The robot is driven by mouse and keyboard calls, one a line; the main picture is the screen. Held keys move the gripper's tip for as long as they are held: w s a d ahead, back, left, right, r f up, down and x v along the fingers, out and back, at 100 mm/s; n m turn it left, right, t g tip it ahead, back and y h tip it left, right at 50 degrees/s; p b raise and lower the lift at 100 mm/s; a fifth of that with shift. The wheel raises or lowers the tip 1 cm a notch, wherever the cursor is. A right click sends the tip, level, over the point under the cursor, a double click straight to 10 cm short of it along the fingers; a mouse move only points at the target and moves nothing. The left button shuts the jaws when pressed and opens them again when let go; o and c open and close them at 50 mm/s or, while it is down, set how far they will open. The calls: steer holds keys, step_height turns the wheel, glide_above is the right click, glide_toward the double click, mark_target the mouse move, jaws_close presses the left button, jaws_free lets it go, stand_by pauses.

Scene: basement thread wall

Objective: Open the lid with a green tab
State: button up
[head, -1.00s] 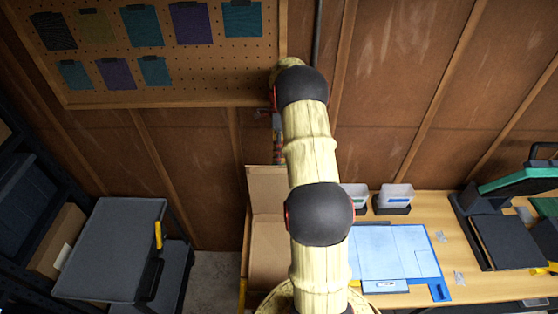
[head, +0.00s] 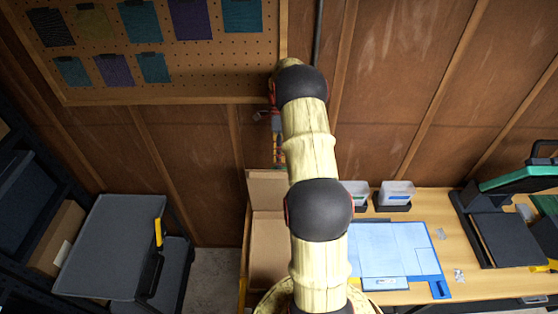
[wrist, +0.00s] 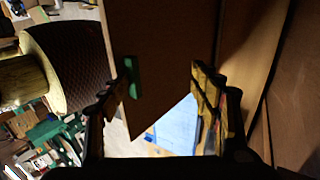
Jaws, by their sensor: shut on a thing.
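The lid is a brown board (wrist: 160,55) that lies between the two fingers of my gripper (wrist: 163,75) in the wrist view. Its green tab (wrist: 133,77) is beside the left finger's tip. My gripper is shut on the lid, with its fingers well apart across the board. In the head view my gripper (head: 278,152) is small and partly hidden behind my arm, just above the upright brown lid (head: 266,188). The brown box (head: 266,250) lies below it at the workbench's left end.
A grey cart (head: 115,245) stands left of the box. A pegboard (head: 200,75) with coloured cards hangs on the wooden wall.

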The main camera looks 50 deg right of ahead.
steer(key=shift+f, duration=0.25)
steer(key=shift+c, duration=0.2)
steer(key=shift+r, duration=0.35)
steer(key=shift+c, duration=0.7)
step_height(320, 180, up, 10)
steer(key=shift+f, duration=0.1)
steer(key=shift+c, duration=1.2)
steer(key=shift+c, duration=0.6)
